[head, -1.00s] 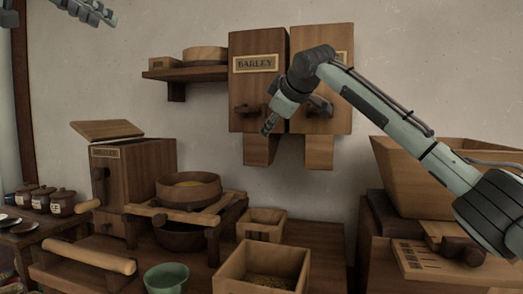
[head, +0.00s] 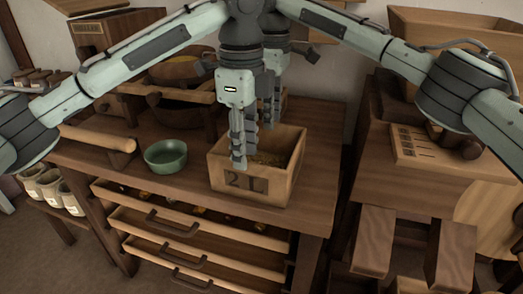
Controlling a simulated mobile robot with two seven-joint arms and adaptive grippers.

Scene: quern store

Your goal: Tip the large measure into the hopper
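The large measure (head: 275,188) is a square wooden box marked "2 L", upright on the bench with some grain inside. My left gripper (head: 244,157) points down at its front left. One finger overlaps the near rim and the other is just behind it; I cannot tell whether they press on the wall. My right gripper (head: 271,118) points down behind it, by the measure's far side. Its fingertips are partly hidden, and its opening does not show clearly. The hopper (head: 440,30) is a large flared wooden box at the upper right, partly behind my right arm.
A green bowl (head: 166,156) stands left of the measure. A round wooden sieve (head: 180,70) on a rack and a wooden bin (head: 88,38) are behind it. Slightly open drawers (head: 190,225) lie below the bench top. A gap separates the bench from the hopper's stand (head: 395,180).

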